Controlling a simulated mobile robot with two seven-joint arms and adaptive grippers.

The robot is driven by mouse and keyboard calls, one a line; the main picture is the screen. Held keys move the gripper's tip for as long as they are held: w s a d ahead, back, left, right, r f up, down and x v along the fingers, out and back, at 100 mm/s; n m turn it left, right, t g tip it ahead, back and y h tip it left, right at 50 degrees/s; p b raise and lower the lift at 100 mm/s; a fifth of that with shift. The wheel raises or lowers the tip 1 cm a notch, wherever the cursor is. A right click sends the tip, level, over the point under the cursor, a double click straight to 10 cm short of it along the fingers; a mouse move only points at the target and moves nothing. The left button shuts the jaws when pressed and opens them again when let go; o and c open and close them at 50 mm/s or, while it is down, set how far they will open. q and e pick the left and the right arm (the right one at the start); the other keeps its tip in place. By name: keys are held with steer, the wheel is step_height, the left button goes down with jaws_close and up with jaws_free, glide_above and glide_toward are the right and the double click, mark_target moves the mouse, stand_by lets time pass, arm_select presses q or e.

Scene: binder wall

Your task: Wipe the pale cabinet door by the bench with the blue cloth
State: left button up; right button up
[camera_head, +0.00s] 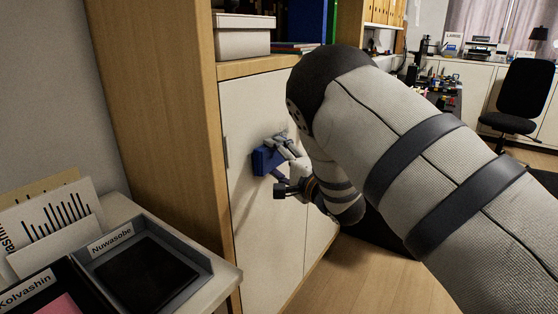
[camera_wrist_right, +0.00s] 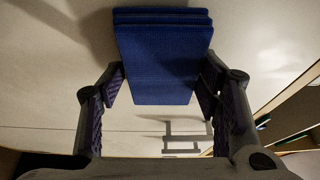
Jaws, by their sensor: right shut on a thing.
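The pale cabinet door (camera_head: 258,228) is the front of a wooden-framed cabinet in the middle of the head view. It also fills much of the right wrist view (camera_wrist_right: 60,75). My right gripper (camera_head: 272,172) is at the door's upper part, shut on the folded blue cloth (camera_head: 266,160). In the right wrist view the cloth (camera_wrist_right: 163,65) sits between the two fingers of the gripper (camera_wrist_right: 163,88), against or very close to the door; I cannot tell if it touches. My right arm hides part of the door's right side. My left gripper is not in view.
A bench (camera_head: 222,285) at lower left carries labelled trays (camera_head: 190,255) and papers. A grey box (camera_head: 243,40) stands on the cabinet shelf above the door. A black office chair (camera_head: 520,95) stands at far right. Wooden floor (camera_head: 375,285) is clear below my arm.

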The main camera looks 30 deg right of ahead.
steer(key=shift+w+a, duration=0.15)
steer(key=shift+w, duration=0.3)
